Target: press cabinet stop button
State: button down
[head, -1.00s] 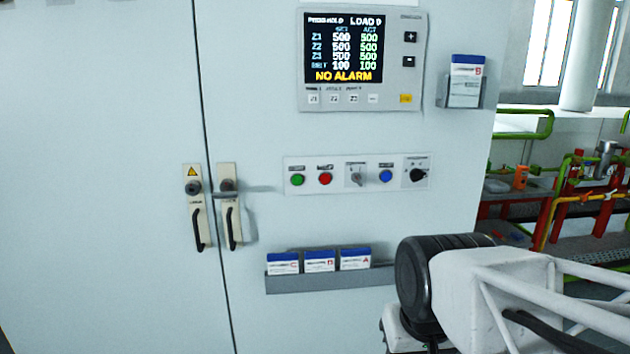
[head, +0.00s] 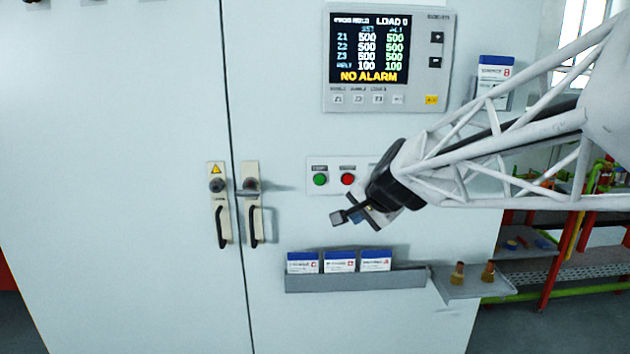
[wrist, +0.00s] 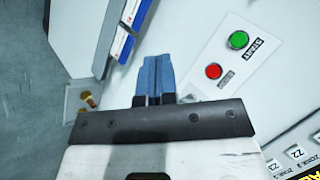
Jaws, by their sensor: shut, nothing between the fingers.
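The red button (head: 348,179), taken as the stop button, sits on a white strip on the cabinet front, just right of a green button (head: 320,179). In the wrist view the red button (wrist: 214,71) is right of my fingers, with the green button (wrist: 238,39) beyond it. The labels are too small to read in the head view. My gripper (head: 338,217) is shut and empty, below the red button and apart from it. In the wrist view its blue fingers (wrist: 158,75) lie together. My wrist hides the right part of the strip.
A display panel (head: 440,70) reading NO ALARM is above. Two door handles (head: 254,222) stand left. The cabinet front between handles and buttons is clear.

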jog(key=w+m+t, duration=0.1)
jog(key=w+m, duration=0.1)
jog(key=w, duration=0.4)
jog(key=shift+r, duration=0.45)
jog(key=shift+w+a, duration=0.1)
jog(key=shift+w, duration=0.05)
jog(key=w, duration=0.8)
jog(key=shift+w, duration=0.3)
jog(key=shift+w, duration=0.85)
dwell(2.9)
jog(key=shift+s, duration=0.85)
jog(key=shift+s, duration=0.15)
dwell(0.4)
jog(key=shift+s, duration=2.4)
